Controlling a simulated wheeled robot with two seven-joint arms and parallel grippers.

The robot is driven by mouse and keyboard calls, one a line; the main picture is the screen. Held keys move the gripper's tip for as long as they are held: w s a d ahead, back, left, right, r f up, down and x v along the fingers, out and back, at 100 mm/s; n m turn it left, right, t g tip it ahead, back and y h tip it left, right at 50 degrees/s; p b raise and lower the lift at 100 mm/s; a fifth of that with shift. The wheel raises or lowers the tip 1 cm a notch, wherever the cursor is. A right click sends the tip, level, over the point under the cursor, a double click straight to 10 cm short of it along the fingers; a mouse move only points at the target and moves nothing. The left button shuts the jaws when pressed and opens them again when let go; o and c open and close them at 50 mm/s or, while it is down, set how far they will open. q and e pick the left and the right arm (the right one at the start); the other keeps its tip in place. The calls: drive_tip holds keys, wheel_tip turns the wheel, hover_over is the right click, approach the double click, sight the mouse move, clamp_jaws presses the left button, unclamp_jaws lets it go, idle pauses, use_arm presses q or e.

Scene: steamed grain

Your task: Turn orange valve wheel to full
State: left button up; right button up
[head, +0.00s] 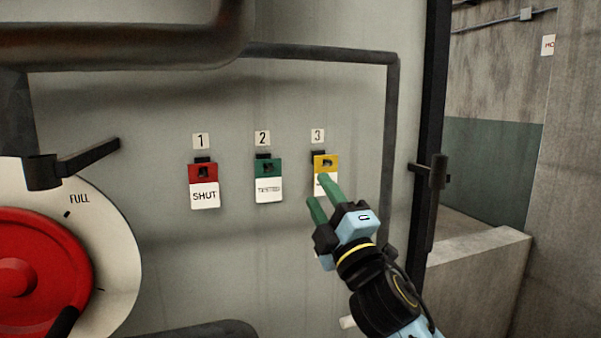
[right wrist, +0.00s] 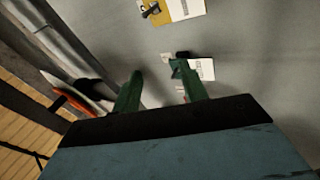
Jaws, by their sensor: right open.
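A wheel (head: 40,260), red rather than orange in the head view, sits at the lower left, cut off by the frame edge. Behind it is a white round dial (head: 118,270) marked FULL near its top, with a black pointer bar (head: 90,157) above. An orange-red edge (right wrist: 68,104) beside a white disc shows at the left of the right wrist view. My right gripper (head: 318,191) has green fingers, open and empty, in front of the wall below the yellow tag, far right of the wheel. It also shows in the right wrist view (right wrist: 160,70). My left gripper is not in view.
A red SHUT tag (head: 203,173), a green tag (head: 268,168) and a yellow tag (head: 331,161) hang under numbers 1, 2 and 3. Dark pipes (head: 320,52) run above and right of them. A black door edge with a handle (head: 430,172) stands at the right.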

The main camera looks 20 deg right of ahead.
drive_tip(key=s+a+r+m+g+y, duration=0.25)
drive_tip(key=r+m+g+y, duration=0.25)
drive_tip(key=r+m+y, duration=0.5)
drive_tip(key=s+a+r+m+g+y, duration=0.25)
drive_tip(key=r+m+g, duration=0.45)
drive_tip(key=m, duration=0.6)
drive_tip(key=s+a+r+m+g+y, duration=0.2)
drive_tip(key=s+r+m+g+y, duration=0.15)
drive_tip(key=r+m+y, duration=0.55)
drive_tip(key=s+d+r+n+t+h, duration=0.2)
drive_tip(key=s+d+r+h, duration=0.25)
drive_tip(key=r+h, duration=0.2)
drive_tip(key=s+d+r+n+t+h, duration=0.2)
drive_tip(key=s+d+r+t+h, duration=0.1)
drive_tip(key=d+r+h, duration=0.3)
drive_tip(key=shift+g+y, duration=0.25)
drive_tip(key=shift+y, duration=0.25)
drive_tip(key=x, duration=0.4)
drive_tip(key=r+p+x, duration=0.1)
drive_tip(key=x, duration=0.4)
drive_tip(key=p+x, duration=0.1)
drive_tip(key=x, duration=0.3)
drive_tip(key=shift+w+d+r, duration=0.1)
drive_tip(key=shift+w+r, duration=0.1)
drive_tip(key=shift+w, duration=0.1)
clamp_jaws()
